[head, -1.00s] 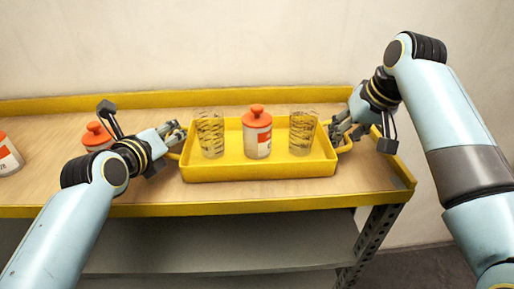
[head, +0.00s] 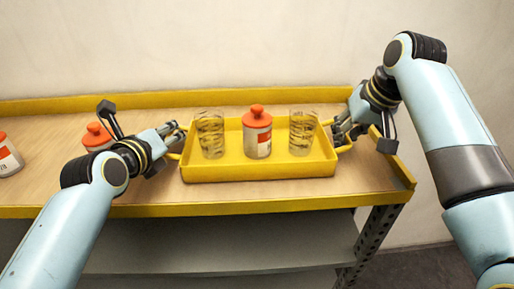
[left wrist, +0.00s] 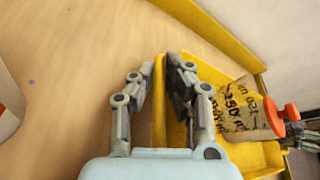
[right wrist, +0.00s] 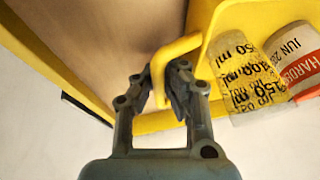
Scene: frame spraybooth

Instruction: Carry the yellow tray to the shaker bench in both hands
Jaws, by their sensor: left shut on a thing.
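The yellow tray (head: 258,172) rests on the bench top and carries two clear measuring cups (head: 210,135) (head: 302,133) with a white bottle with an orange cap (head: 257,135) between them. My left gripper (head: 180,130) is shut on the tray's left handle; in the left wrist view its fingers (left wrist: 158,80) cover most of that grip. My right gripper (head: 340,132) is at the tray's right handle. In the right wrist view the yellow handle (right wrist: 160,72) lies between its fingers (right wrist: 158,88), which stand apart.
The wooden bench (head: 350,185) has a yellow edge and a raised back lip. Two more orange-capped bottles (head: 98,137) (head: 8,155) stand to the left, one partly behind my left arm. A grey shelf (head: 220,258) is below. A wall is behind.

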